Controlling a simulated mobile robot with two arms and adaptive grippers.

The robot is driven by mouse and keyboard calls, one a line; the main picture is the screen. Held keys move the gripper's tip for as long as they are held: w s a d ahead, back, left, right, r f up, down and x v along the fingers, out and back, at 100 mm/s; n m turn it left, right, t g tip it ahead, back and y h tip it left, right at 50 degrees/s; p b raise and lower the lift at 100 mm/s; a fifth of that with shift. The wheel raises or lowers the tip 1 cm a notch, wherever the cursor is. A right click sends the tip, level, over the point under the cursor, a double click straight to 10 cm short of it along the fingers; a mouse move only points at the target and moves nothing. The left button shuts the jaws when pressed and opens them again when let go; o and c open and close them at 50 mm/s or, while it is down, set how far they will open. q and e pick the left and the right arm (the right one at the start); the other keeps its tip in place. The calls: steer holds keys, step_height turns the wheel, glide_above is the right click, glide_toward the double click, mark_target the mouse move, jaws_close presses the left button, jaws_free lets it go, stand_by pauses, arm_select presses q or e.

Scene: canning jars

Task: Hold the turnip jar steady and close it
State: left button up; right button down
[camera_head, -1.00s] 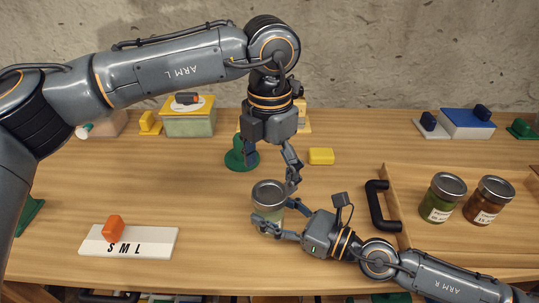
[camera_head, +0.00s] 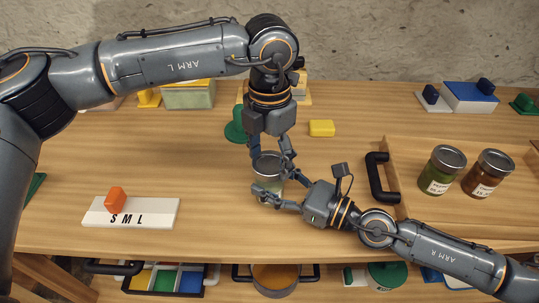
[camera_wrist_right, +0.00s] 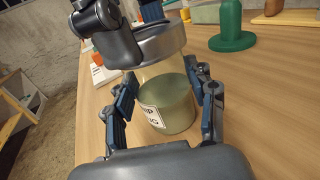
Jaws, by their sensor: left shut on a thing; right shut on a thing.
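The turnip jar (camera_head: 267,186), pale glass with greenish contents, stands upright near the table's front edge. Its white label, partly hidden, shows in the right wrist view (camera_wrist_right: 152,116). A silvery lid (camera_wrist_right: 160,44) is at its mouth; I cannot tell how tightly it sits. My right gripper (camera_head: 270,197) is shut on the jar's body from the right, a finger on each side in the right wrist view. My left gripper (camera_head: 271,160) points down from above, shut on the lid, its fingers at the rim; part of it shows at the upper left of the right wrist view.
A tray (camera_head: 392,160) with a black handle (camera_head: 377,190) holds a green jar (camera_head: 441,170) and a brown jar (camera_head: 487,174) at right. A white S M L board (camera_head: 150,213) lies at left. A green stand (camera_head: 236,128) and yellow block (camera_head: 321,128) are behind the jar.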

arm_select(q)
steer(key=o, duration=1.3)
steer(key=shift+r, duration=2.3)
steer(key=shift+c, duration=0.4)
step_height(320, 180, up, 4)
steer(key=shift+f, duration=0.25)
steer(key=shift+f, duration=0.1)
steer(key=shift+f, duration=3.95)
